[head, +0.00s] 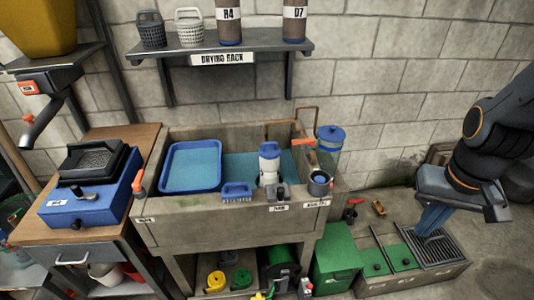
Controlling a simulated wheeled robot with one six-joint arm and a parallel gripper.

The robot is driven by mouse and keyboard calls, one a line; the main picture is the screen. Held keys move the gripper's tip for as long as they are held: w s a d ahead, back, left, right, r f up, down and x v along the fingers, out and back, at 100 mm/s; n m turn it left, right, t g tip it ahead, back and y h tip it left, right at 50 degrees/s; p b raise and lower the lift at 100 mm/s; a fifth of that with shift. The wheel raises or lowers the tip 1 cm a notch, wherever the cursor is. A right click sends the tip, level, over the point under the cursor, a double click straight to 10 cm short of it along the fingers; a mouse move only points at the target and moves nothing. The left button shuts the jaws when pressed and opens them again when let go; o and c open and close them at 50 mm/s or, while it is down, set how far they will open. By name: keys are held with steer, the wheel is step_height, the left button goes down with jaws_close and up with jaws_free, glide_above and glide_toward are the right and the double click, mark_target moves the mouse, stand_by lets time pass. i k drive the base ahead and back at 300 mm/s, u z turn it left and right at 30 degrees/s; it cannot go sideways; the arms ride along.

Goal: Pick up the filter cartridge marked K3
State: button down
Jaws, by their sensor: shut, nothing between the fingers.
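Two cartridge-like cylinders stand upright at the top right of the drying rack shelf. One is marked H4 (229,28) and the other D7 (294,26); both tops are cut off by the picture edge. I cannot make out a cartridge marked K3. My gripper (432,222) is at the right, pointing down with its blue fingers shut and empty, in front of the floor grate. It is well apart from the rack and the cylinders.
The drying rack (270,42) also holds a dark basket (151,29) and a pale basket (190,27). Below is a concrete sink (190,232) with a blue tray (163,168) and bottle (269,158). A floor grate (455,252) and green box (336,255) are at lower right.

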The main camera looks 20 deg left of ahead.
mark_target(269, 152)
steer(key=u, duration=1.1)
steer(key=k, duration=0.5)
steer(key=z, duration=0.55)
steer(key=i, duration=0.6)
steer(key=u, duration=0.65)
steer(key=i, duration=0.5)
steer(key=u, duration=0.05)
